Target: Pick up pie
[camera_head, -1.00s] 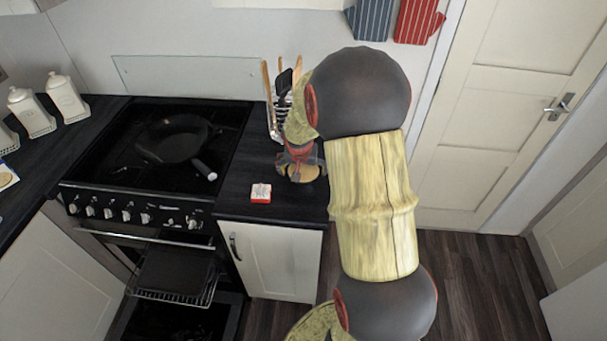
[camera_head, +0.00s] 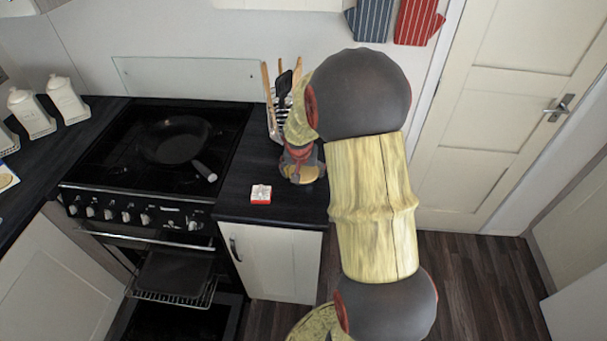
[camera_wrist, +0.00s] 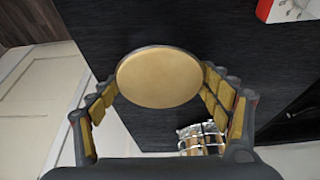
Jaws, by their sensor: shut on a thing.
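The pie (camera_wrist: 158,78) is a round, flat, golden disc in the wrist view, seen from above with a thin dark rim. My gripper (camera_wrist: 160,90) has its fingers on both sides of the pie and is shut on it. In the head view my gripper (camera_head: 301,170) is low over the dark counter right of the stove, with a tan edge of the pie (camera_head: 309,174) showing. My arm hides part of that area. I cannot tell whether the pie touches the counter.
A small red and white box (camera_head: 261,194) lies left of my gripper on the counter (camera_head: 240,207). A utensil rack (camera_head: 275,120) stands behind. A black pan (camera_head: 172,139) sits on the stove (camera_head: 105,165), whose oven door is open.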

